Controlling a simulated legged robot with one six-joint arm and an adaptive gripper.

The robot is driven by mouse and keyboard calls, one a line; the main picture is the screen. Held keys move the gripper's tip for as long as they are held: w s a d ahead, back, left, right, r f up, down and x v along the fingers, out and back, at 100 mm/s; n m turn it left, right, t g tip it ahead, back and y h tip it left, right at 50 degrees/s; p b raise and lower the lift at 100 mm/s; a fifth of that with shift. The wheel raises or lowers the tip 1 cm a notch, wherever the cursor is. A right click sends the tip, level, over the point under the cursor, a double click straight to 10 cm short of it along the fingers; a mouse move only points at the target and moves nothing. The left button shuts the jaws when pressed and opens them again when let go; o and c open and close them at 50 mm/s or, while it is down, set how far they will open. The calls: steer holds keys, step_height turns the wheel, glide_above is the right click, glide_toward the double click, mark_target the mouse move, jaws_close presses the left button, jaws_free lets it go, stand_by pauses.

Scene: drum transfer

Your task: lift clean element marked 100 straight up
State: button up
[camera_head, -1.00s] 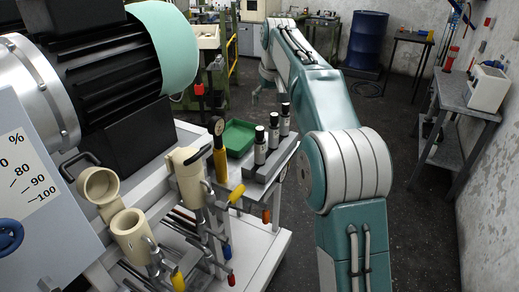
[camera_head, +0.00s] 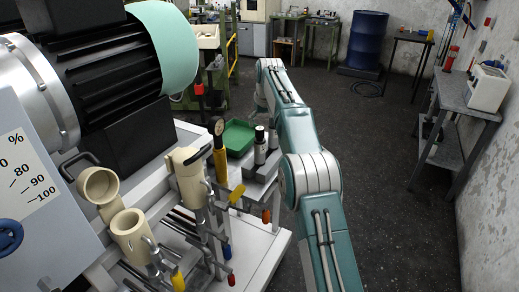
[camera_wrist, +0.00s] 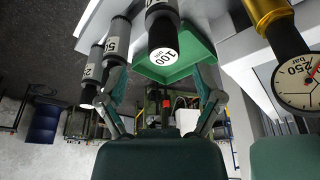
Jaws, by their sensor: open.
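The element marked 100 (camera_wrist: 163,30) is a grey cylinder with a black end and a white label. In the wrist view it is at top centre, beside the green tray. In the head view I take it to be the nearest cylinder (camera_head: 260,150), upright on the grey stand. My gripper (camera_wrist: 160,85) is open, its two fingers spread left and right of the element's line, with nothing held. I cannot tell how far the element is from the fingertips.
Elements marked 50 (camera_wrist: 118,42) and 25 (camera_wrist: 92,72) stand close beside it. A gauge with a yellow body (camera_head: 220,150) is on the other side. The green tray (camera_head: 238,136) lies behind the stand. Open floor (camera_head: 400,200) is to the right.

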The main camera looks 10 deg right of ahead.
mark_target(260, 128)
steer(key=x, duration=0.6)
steer(key=shift+s+a, duration=0.15)
steer(key=shift+a, duration=0.05)
steer(key=shift+c, duration=0.3)
jaws_close()
